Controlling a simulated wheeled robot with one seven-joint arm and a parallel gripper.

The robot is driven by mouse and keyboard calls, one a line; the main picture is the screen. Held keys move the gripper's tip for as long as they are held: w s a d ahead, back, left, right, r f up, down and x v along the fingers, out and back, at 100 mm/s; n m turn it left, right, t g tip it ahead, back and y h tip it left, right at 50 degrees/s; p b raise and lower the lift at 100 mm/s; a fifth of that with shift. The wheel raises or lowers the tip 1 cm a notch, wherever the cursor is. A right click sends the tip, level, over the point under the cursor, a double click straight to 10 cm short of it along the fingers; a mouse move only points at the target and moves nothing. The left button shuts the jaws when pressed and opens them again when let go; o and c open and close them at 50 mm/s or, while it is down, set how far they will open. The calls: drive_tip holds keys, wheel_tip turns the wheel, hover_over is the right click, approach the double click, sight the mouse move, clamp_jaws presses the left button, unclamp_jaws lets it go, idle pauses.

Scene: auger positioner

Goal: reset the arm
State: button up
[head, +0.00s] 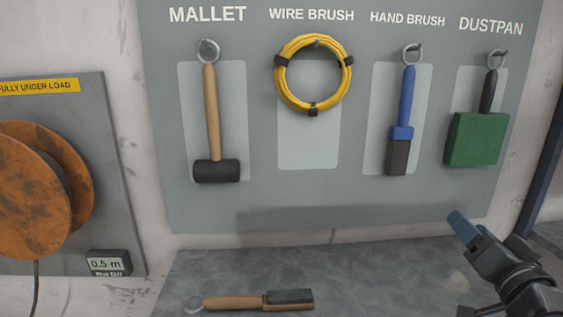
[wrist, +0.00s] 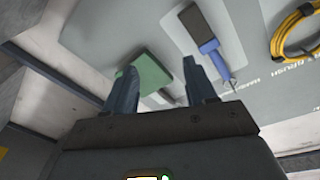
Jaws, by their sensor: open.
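My gripper (head: 462,228) is at the lower right of the head view, in front of the board and below the dustpan. In the wrist view my gripper (wrist: 160,88) shows its two blue fingers spread apart, with nothing between them. The arm behind it runs off the lower right of the head view. The gripper is apart from the hanging tools and from the bench as far as I can see.
A grey tool board (head: 350,205) carries a mallet (head: 213,120), a yellow coil (head: 281,85) under the WIRE BRUSH label, a blue hand brush (head: 407,95) and a green dustpan (head: 474,139). A wooden-handled brush (head: 240,302) lies on the bench (head: 380,280). A rusty reel (head: 30,195) is at left.

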drive_tip(key=s+a+f+g, duration=0.1)
drive_tip(key=s+a+f, duration=0.2)
drive_tip(key=s+f, duration=0.3)
drive_tip(key=s+a+f+n, duration=0.1)
drive_tip(key=s+a+f, duration=0.25)
drive_tip(key=s, duration=0.35)
drive_tip(key=s+a+f+g, duration=0.1)
drive_tip(key=s+a+f, duration=0.2)
drive_tip(key=s+f, duration=0.3)
drive_tip(key=s+a+r+n, duration=0.1)
drive_tip(key=s+n, duration=0.1)
drive_tip(key=s, duration=0.6)
drive_tip(key=s+a+r+n+g+y, duration=0.1)
drive_tip(key=s+n, duration=0.1)
drive_tip(key=s, duration=0.6)
drive_tip(key=s+a+r+n, duration=0.1)
drive_tip(key=s, duration=0.7)
drive_tip(key=shift+a+n+g+y, duration=0.3)
drive_tip(key=shift+a+n+g, duration=0.1)
